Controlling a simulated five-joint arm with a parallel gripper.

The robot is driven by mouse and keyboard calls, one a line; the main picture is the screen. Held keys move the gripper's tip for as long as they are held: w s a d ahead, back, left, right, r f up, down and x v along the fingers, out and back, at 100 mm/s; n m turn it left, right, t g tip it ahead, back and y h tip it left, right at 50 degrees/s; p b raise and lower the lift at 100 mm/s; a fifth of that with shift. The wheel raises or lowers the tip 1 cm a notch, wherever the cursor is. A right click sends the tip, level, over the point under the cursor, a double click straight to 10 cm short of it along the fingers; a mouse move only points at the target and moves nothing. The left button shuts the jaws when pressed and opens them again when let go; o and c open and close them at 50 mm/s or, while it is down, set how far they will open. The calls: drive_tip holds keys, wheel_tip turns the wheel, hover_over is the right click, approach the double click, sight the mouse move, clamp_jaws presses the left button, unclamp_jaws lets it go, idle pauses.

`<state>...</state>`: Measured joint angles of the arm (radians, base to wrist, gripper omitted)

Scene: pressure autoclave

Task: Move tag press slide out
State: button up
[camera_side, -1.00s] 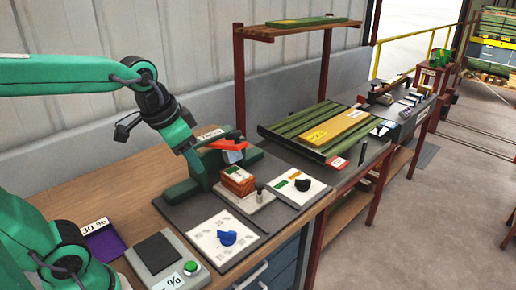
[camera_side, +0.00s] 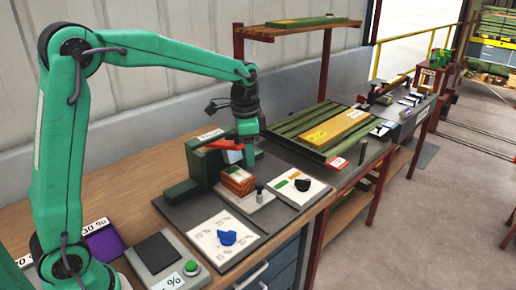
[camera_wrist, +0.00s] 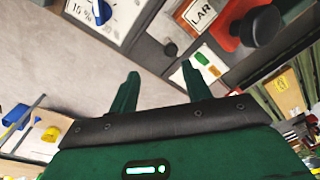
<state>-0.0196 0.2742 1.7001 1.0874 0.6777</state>
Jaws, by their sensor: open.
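The tag press (camera_side: 203,163) is a green machine with a red lever on the bench in the side view. In the wrist view, a red part with a black knob (camera_wrist: 262,25) shows at the upper right. In front of the press lies a grey plate, which looks like the slide (camera_side: 255,203), with an orange-brown block (camera_side: 237,180) and a small upright knob (camera_side: 260,192). A dark knob (camera_wrist: 170,48) also shows in the wrist view. My gripper (camera_side: 249,158) points down just right of the press, behind the block. Its fingers (camera_wrist: 158,88) are apart and empty.
A white panel with a blue dial (camera_side: 227,238) lies in front, and one with a black dial (camera_side: 301,188) lies to the right. A green slatted rack (camera_side: 315,130) stands beyond.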

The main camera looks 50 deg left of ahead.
drive_tip(key=m+g, duration=0.1)
hover_over(260, 184)
wheel_tip(260, 184, down, 4)
drive_tip(key=shift+f, duration=0.25)
drive_tip(key=shift+f, duration=3.9)
clamp_jaws()
